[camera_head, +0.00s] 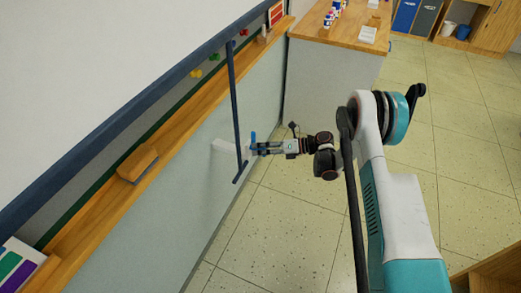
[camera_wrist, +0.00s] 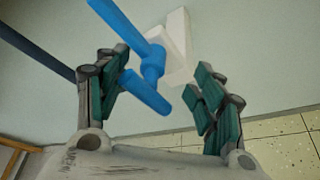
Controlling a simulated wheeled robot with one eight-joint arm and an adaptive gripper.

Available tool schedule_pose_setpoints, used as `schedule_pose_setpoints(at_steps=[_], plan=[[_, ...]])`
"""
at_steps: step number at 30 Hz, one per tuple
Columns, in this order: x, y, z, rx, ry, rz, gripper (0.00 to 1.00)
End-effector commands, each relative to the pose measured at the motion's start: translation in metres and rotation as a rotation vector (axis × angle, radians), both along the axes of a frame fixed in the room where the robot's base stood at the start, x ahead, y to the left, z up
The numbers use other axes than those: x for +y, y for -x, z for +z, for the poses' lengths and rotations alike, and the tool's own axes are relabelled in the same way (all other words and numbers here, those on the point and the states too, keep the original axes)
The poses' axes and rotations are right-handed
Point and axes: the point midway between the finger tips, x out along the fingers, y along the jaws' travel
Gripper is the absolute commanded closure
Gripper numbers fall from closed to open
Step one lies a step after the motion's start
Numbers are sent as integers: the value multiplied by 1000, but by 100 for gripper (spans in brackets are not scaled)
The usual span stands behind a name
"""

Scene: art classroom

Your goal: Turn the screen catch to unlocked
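The screen catch shows in the wrist view as a bright blue lever (camera_wrist: 150,72) on a white mount (camera_wrist: 178,45) fixed to the pale wall. The lever lies slanted, from upper left to lower right in that view. My gripper (camera_wrist: 162,92) is open, with its green-padded fingers apart. The lower part of the lever lies between them, closer to the left finger; I cannot tell whether they touch.
A dark bar (camera_head: 235,120) hangs down the wall just left of the catch. A wooden ledge (camera_head: 200,85) with an eraser (camera_head: 138,163) runs above it. A wooden-topped counter (camera_head: 340,28) stands at the back. The tiled floor (camera_head: 455,120) to the right is clear.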

Motion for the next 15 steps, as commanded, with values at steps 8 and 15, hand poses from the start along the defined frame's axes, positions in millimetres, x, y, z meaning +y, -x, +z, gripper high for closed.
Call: schedule_pose_setpoints(at_steps=[8, 15], plan=[[0, 0, 2, -1, -2, 1, 42], [-21, 2, 8, -1, -3, 0, 42]])
